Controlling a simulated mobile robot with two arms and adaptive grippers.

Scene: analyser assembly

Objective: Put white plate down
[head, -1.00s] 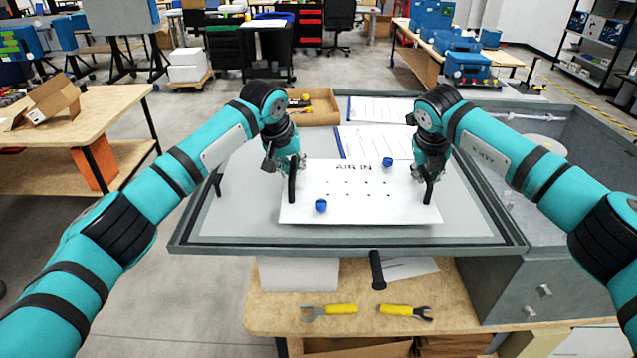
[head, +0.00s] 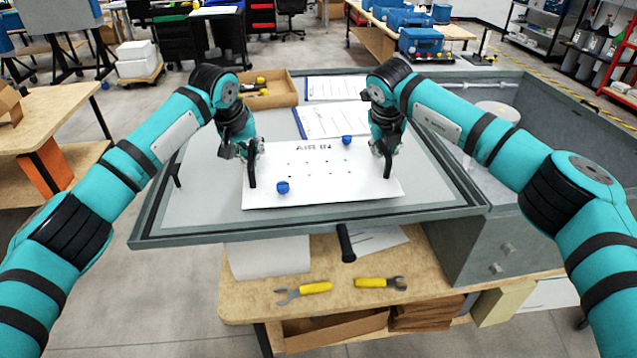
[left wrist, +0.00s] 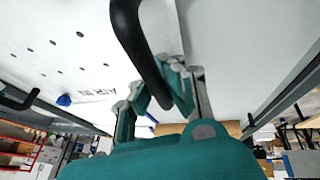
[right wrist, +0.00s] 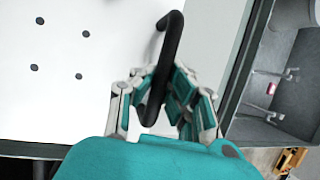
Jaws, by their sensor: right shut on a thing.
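The white plate (head: 325,185), marked "AIR IN", has several small holes, two blue knobs and a black handle at each end. It is over the grey framed panel (head: 210,215); I cannot tell whether it touches the panel. My right gripper (head: 386,152) is shut on the right handle (right wrist: 168,50), which runs between its fingers in the right wrist view. My left gripper (head: 243,152) is at the left handle (left wrist: 135,35). In the left wrist view that handle passes between its fingers, but their hold on it is unclear.
A wooden tray (head: 285,90) and printed sheets (head: 330,120) lie behind the plate. A grey open housing (head: 530,110) stands at the right. Below the panel, a wooden bench (head: 235,300) bears yellow-handled tools (head: 316,287). The panel's left part is clear.

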